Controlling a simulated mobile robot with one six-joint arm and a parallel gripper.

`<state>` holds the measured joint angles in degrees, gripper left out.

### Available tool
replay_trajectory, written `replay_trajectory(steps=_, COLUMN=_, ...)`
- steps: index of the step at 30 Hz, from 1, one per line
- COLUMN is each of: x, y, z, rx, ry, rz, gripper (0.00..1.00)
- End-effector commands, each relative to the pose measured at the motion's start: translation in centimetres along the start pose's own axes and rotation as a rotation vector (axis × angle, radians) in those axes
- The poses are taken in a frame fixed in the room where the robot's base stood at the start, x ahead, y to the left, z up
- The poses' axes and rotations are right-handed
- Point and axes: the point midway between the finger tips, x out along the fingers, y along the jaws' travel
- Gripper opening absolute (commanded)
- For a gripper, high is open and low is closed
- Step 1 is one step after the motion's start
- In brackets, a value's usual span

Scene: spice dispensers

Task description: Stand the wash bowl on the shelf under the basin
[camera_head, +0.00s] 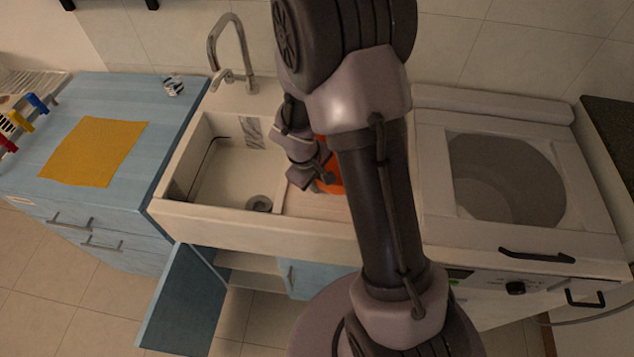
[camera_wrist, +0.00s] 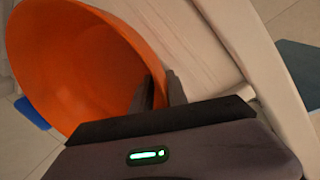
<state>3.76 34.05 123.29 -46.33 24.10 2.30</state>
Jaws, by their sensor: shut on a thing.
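An orange bowl (camera_wrist: 75,65), the wash bowl, fills the left of the wrist view. My gripper (camera_wrist: 160,92) is shut on its rim. In the head view only a small part of the bowl (camera_head: 331,170) shows behind my arm, over the right side of the basin (camera_head: 225,175). Under the basin, the blue cabinet's left door (camera_head: 183,300) stands open and part of a pale shelf (camera_head: 250,264) shows inside. The shelf's right part is hidden behind the cabinet front.
A tap (camera_head: 228,45) rises behind the basin. A blue counter with a yellow cloth (camera_head: 95,150) stands at the left. A washing machine (camera_head: 505,175) stands at the right. The open door juts out over the tiled floor in front of the cabinet.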

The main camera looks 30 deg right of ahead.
Motion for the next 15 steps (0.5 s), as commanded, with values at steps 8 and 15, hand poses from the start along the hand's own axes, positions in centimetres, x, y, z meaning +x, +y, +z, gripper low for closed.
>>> replay_trajectory(steps=8, x=0.17, y=-0.08, z=-0.02, rx=0.0, ry=0.001, rz=0.0, gripper=0.21)
replay_trajectory(steps=15, x=0.03, y=-0.05, z=-0.02, rx=0.0, ry=0.001, rz=0.0, gripper=0.41)
